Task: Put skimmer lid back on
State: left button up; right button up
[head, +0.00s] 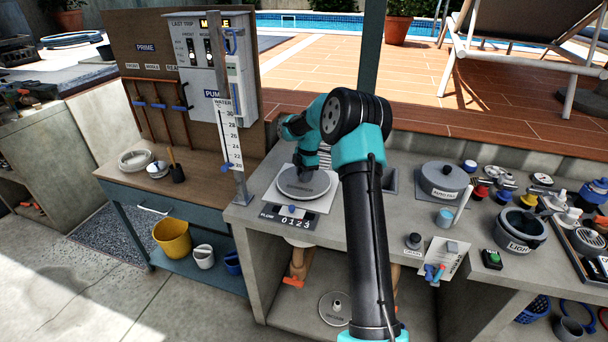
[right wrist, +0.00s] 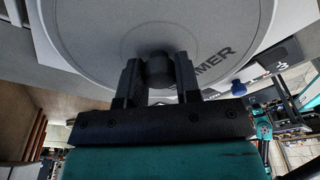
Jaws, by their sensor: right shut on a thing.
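The skimmer lid (head: 304,184) is a round grey disc with dark lettering. In the head view it lies flat over the pale square plate (head: 272,198) on the concrete counter. In the right wrist view the lid (right wrist: 100,50) fills the top of the picture. My right gripper (right wrist: 159,72) is shut on the dark knob at the lid's middle. In the head view this gripper (head: 305,180) is partly hidden by its wrist. The arm hides part of the plate's right side. Whether the lid is fully seated cannot be told. My left gripper is not in view.
Another disc (head: 335,308) lies below the counter.

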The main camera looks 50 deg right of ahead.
jog(key=shift+f, duration=0.25)
jog(key=shift+f, duration=0.25)
jog(key=shift+f, duration=0.35)
dwell(0.8)
jog(key=o, duration=1.3)
jog(key=shift+r, duration=0.1)
jog(key=shift+r, duration=2.4)
jog(key=shift+r, duration=0.15)
